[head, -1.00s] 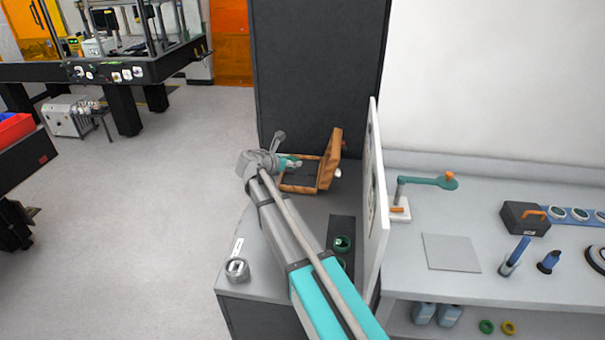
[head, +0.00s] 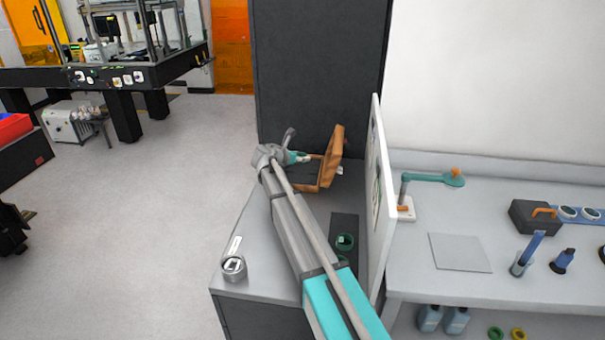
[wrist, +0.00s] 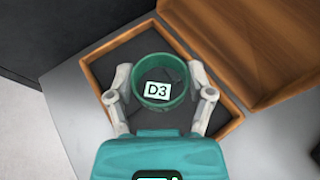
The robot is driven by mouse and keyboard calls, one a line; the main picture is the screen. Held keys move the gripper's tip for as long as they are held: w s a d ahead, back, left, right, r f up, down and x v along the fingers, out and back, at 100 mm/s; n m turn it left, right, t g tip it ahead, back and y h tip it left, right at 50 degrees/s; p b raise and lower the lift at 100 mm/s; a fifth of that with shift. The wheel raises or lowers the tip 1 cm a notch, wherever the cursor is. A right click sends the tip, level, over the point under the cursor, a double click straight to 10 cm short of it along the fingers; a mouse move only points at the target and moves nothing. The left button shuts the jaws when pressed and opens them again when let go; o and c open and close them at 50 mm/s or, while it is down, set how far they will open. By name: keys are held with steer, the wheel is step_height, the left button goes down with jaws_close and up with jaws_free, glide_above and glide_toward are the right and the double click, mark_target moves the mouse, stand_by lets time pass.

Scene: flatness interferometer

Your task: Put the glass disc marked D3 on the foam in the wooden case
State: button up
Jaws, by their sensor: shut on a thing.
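In the wrist view, the glass disc marked D3 (wrist: 158,91) has a green rim and a white label. My gripper (wrist: 160,92) is shut on it, with a finger on each side. The disc is over the dark foam (wrist: 112,68) inside the open wooden case (wrist: 232,128). I cannot tell whether the disc touches the foam. In the head view the wooden case (head: 333,160) stands on the grey bench with its lid up, and my gripper (head: 300,158) is at its left part. The disc is mostly hidden there.
A white upright panel (head: 380,200) stands right of the case. A dark tray (head: 343,225) with green-rimmed rounds lies nearer on the bench. A grey round object (head: 234,266) sits at the front left. A dark cabinet wall (head: 318,70) is behind the case.

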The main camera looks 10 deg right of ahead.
mark_target(302, 172)
steer(key=shift+w+d+f+b, duration=0.2)
steer(key=shift+w+f+b, duration=0.25)
steer(key=shift+f, duration=0.15)
steer(key=shift+w+d+f+b, duration=0.15)
steer(key=shift+w+f+b, duration=0.2)
steer(key=shift+f, duration=0.2)
steer(key=shift+w+d+f+b, duration=0.15)
steer(key=shift+w+f+b, duration=0.2)
steer(key=shift+f+b, duration=0.05)
steer(key=shift+w+f+b, duration=0.1)
steer(key=shift+f+b, duration=1.45)
steer(key=shift+f, duration=0.05)
steer(key=shift+f, duration=0.15)
steer(key=o, duration=1.1)
steer(key=shift+r, duration=0.2)
